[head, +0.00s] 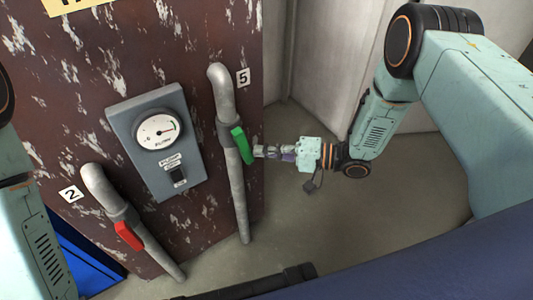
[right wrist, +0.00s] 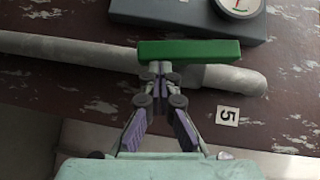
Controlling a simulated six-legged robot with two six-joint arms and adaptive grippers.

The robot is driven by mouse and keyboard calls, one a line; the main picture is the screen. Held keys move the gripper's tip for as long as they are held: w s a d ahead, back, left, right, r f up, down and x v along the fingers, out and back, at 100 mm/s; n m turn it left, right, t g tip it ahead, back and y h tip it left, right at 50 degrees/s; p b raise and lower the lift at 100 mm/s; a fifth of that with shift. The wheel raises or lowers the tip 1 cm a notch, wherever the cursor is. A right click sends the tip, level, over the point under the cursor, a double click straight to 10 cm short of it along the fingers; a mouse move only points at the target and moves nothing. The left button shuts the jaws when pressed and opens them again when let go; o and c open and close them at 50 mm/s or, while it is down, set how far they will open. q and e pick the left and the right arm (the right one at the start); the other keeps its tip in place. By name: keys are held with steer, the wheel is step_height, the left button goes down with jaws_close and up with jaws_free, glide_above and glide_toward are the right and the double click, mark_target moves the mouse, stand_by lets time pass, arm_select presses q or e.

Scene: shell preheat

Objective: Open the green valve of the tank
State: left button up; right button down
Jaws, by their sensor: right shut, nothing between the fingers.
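The green valve handle (head: 243,145) sits on the grey pipe marked 5 (head: 223,95), on the rust-brown tank front (head: 60,110). It lies roughly along the pipe. My right gripper (head: 260,151) is just to the right of the handle, shut and empty, pointing at it. In the right wrist view the shut fingertips (right wrist: 160,70) meet the near edge of the green handle (right wrist: 190,52); I cannot tell if they press on it. My left gripper is not in view; only part of the left arm shows at the left edge.
A grey gauge panel (head: 175,180) with a dial and dark switch is left of pipe 5. A second pipe, marked 2 (head: 100,185), with a red handle (head: 129,236), is at lower left. Pale floor (head: 320,230) is free to the right of the tank.

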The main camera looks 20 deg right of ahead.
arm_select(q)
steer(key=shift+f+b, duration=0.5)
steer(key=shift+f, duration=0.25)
arm_select(e)
steer(key=shift+s+a+f+m+y, duration=0.1)
steer(key=shift+a+f+m+y, duration=0.2)
steer(key=shift+f, duration=0.1)
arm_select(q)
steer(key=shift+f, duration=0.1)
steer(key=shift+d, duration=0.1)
arm_select(e)
steer(key=shift+d, duration=0.1)
